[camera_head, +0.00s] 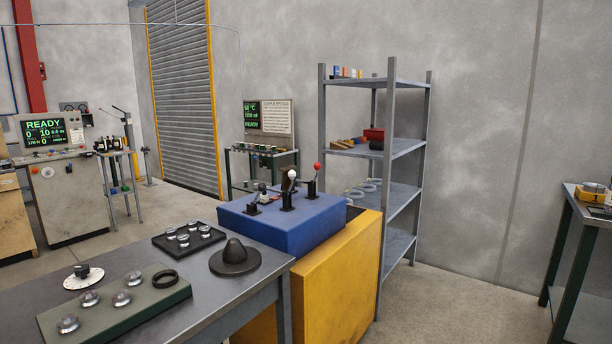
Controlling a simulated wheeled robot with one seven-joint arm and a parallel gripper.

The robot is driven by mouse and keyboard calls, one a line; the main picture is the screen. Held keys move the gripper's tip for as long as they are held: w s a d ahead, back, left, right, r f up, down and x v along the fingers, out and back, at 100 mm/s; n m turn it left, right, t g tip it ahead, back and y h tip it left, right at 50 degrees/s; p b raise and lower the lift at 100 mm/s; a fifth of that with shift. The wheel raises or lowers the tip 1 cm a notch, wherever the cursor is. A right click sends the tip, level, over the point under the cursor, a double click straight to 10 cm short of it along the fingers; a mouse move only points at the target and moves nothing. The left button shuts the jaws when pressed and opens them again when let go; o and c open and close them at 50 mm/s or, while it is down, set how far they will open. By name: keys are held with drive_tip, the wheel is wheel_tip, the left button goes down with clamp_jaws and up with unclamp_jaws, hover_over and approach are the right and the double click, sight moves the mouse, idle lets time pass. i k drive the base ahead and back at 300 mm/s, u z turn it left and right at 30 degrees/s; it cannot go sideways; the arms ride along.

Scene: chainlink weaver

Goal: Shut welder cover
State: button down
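I cannot make out for certain a welder or its cover. A blue box (285,221) sits on a yellow cabinet (340,280) near the middle. Black levers stand on the box, one with a white knob (292,174) and one with a red knob (317,166). No raised cover shows on the box. My gripper is not in view.
A grey table (215,285) at the front left bears a dark cone-shaped piece (235,258), a black tray (189,239) and a green plate (115,308) with knobs. A grey shelf unit (402,150) stands behind the cabinet. Open floor (455,305) lies to the right.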

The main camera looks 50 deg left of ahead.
sight(286, 184)
drive_tip(key=u, duration=0.35)
drive_tip(key=i, duration=1.1)
drive_tip(key=u, duration=1.3)
drive_tip(key=i, duration=0.95)
drive_tip(key=u, duration=0.65)
